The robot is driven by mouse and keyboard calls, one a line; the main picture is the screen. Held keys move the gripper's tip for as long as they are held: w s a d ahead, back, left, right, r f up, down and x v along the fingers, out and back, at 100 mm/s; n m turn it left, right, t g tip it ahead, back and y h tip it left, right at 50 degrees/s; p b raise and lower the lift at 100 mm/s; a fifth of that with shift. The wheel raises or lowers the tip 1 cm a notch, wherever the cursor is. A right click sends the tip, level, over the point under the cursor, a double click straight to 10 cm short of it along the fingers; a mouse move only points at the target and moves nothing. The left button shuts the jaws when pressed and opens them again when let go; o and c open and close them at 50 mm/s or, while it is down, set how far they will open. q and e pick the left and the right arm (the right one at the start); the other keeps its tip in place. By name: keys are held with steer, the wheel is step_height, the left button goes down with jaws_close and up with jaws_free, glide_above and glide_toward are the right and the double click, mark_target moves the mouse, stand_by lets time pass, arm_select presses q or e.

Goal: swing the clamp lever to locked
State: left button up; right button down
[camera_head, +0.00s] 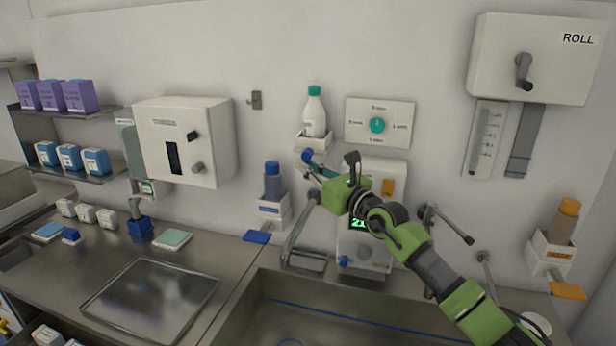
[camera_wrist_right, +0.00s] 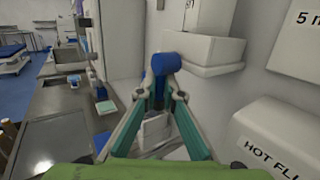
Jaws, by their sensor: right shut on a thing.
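A blue rounded knob (camera_head: 307,156) stands at the tips of my right gripper (camera_head: 315,167), in front of the wall below the white bottle shelf. It looks like the grip of the clamp lever. In the right wrist view the blue knob (camera_wrist_right: 164,62) sits between the converging teal fingers of my right gripper (camera_wrist_right: 161,84), which is shut on it. The lever's arm and pivot, and any locked mark, are hidden or cannot be made out. My left gripper is in neither view.
A white bottle (camera_head: 315,112) stands on a small wall shelf just above my right gripper. A dial panel (camera_head: 379,122) is to its right. Below are a tap (camera_head: 297,232), a display unit (camera_head: 364,258) and the sink (camera_head: 262,322). A tray (camera_head: 150,292) lies on the left counter.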

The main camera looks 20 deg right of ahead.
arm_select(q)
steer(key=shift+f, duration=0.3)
arm_select(e)
steer(key=shift+a+f, duration=0.1)
steer(key=shift+a, duration=0.05)
steer(key=c, duration=2.2)
jaws_free()
steer(key=shift+o, duration=0.2)
steer(key=shift+a, duration=0.1)
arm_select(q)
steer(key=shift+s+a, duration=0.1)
arm_select(e)
steer(key=shift+s+d, duration=0.2)
steer(key=shift+s, duration=0.05)
steer(key=v, duration=1.1)
steer(key=shift+s, duration=0.3)
